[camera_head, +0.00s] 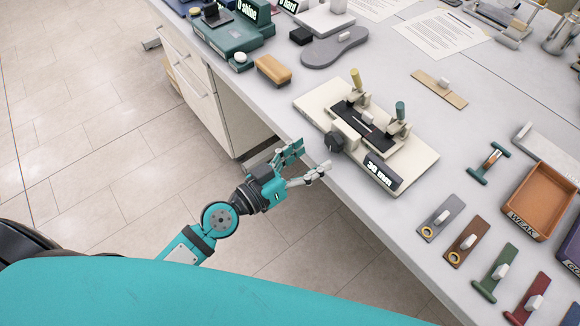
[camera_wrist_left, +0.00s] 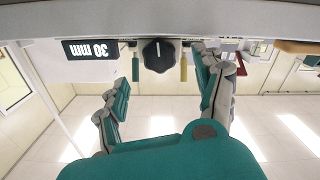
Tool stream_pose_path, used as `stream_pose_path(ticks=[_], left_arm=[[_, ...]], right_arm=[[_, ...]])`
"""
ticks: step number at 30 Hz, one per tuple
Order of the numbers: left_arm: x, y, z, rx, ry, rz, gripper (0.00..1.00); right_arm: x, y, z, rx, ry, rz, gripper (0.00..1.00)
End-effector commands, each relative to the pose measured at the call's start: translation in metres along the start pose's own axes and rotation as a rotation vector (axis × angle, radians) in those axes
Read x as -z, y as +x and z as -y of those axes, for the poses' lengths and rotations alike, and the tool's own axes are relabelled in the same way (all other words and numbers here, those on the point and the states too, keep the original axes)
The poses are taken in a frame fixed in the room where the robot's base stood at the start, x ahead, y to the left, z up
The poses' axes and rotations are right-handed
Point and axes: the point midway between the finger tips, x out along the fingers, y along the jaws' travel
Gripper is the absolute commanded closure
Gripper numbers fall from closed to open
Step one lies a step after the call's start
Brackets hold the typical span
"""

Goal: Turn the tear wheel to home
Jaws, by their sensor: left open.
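The tear wheel is a black knob (camera_head: 335,141) on the near side of a cream tear tester (camera_head: 416,171) on the table. It also shows in the left wrist view as a dark knob (camera_wrist_left: 158,55) with a pale mark, beside a display (camera_wrist_left: 90,49) reading "30 mm". The display shows in the head view too (camera_head: 382,174). My left gripper (camera_head: 311,158) is open and empty just off the table's edge, short of the knob and not touching it. In the left wrist view the knob lies between its spread fingers (camera_wrist_left: 163,74). My right gripper is not in view.
The tester carries a yellow-handled clamp (camera_head: 355,78) and a green-handled clamp (camera_head: 400,112). A tan block (camera_head: 273,71) and a grey sole (camera_head: 336,47) lie behind it. Test strips (camera_head: 441,219) and an orange "WEAK" tray (camera_head: 545,198) lie to the right. The floor beside the table is clear.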

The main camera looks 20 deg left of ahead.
Motion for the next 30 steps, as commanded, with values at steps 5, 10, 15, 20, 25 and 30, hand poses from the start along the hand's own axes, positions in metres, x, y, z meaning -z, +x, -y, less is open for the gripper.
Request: stream_pose_path(ticks=[5,10,15,20,25,30], left_arm=[[-0.001,-0.027,0.000,-0.003,0.006,0.005,0.30],[0.000,-0.041,-0.001,-0.004,0.007,0.002,0.30],[0.000,-0.052,0.000,-0.002,0.004,0.001,0.30],[0.000,-0.056,0.000,0.000,0.001,-0.001,0.30],[0.001,-0.056,0.000,0.000,0.000,-0.002,0.30],[0.001,-0.056,0.000,0.000,0.011,-0.003,0.30]], right_arm=[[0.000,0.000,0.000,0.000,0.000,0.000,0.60],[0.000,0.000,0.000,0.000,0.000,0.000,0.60],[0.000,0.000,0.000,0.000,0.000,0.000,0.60],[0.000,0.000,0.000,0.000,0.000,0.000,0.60],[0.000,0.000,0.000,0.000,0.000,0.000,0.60],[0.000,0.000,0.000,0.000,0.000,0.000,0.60]])
